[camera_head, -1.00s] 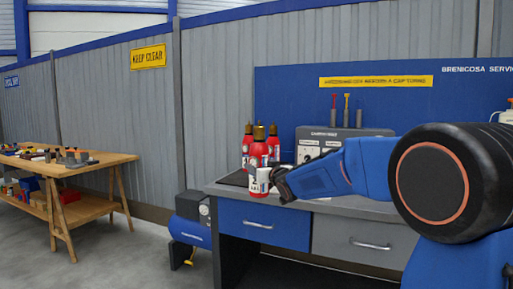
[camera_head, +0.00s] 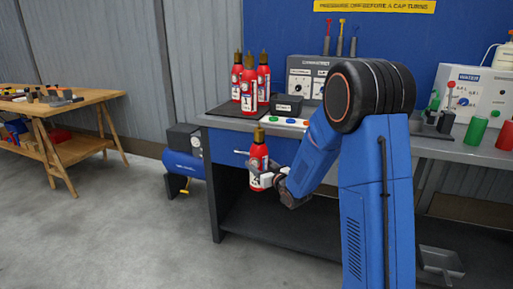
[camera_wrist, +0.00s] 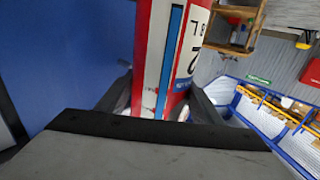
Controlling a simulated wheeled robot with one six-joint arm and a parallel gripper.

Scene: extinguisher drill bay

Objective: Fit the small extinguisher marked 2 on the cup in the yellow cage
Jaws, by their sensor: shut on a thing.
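A small red extinguisher with a brass-coloured top (camera_head: 259,158) is in my gripper (camera_head: 263,180), which is shut around its lower body. It hangs upright or nearly so in front of the workbench, clear of the bench edge. I cannot make out a yellow cage or a cup in these frames.
Several similar red extinguishers (camera_head: 248,85) stand on the dark mat at the left of the workbench (camera_head: 440,148). A grey control box (camera_head: 303,82) is behind. A blue compressor (camera_head: 184,163) stands left of the bench, and a wooden table (camera_head: 85,105) farther left. The floor between is clear.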

